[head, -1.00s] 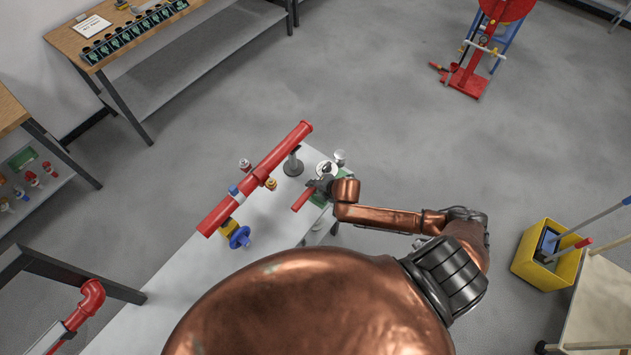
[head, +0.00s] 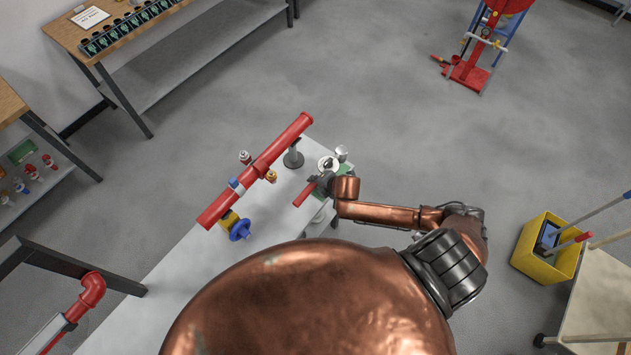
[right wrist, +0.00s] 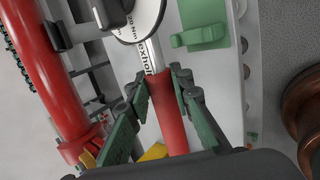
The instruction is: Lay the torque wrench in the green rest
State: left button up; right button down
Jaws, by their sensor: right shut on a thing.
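The torque wrench (head: 304,194) has a red handle, a silver shaft and a round dial head. In the right wrist view its red handle (right wrist: 172,115) runs between the two green-padded fingers. My right gripper (head: 321,184) is shut on this handle, over the white bench near its right edge; the wrist view shows it too (right wrist: 160,90). The green rest (right wrist: 203,38) lies to the right of the shaft and dial in the wrist view, apart from the handle. In the head view only a bit of the rest (head: 347,168) shows beside the gripper. My left gripper is out of view.
A red pipe (head: 260,165) with small fittings stands over the bench (head: 185,262), left of the wrench. A grey stand (head: 293,158) and a blue handwheel (head: 239,230) are close by. A yellow bin (head: 545,262) stands at the right.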

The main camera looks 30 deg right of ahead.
jog(key=shift+w+f+b, duration=0.1)
jog(key=shift+f+b, duration=1.15)
jog(key=shift+f, duration=1.15)
jog(key=shift+a+p, duration=0.1)
jog(key=shift+p, duration=0.45)
jog(key=shift+f, duration=0.2)
jog(key=shift+f+b, duration=0.9)
jog(key=shift+f, duration=0.25)
jog(key=c, duration=1.7)
grip_release()
jog(key=shift+o, duration=0.4)
jog(key=shift+s+f, duration=0.15)
jog(key=shift+s, duration=0.15)
jog(key=v, duration=1.2)
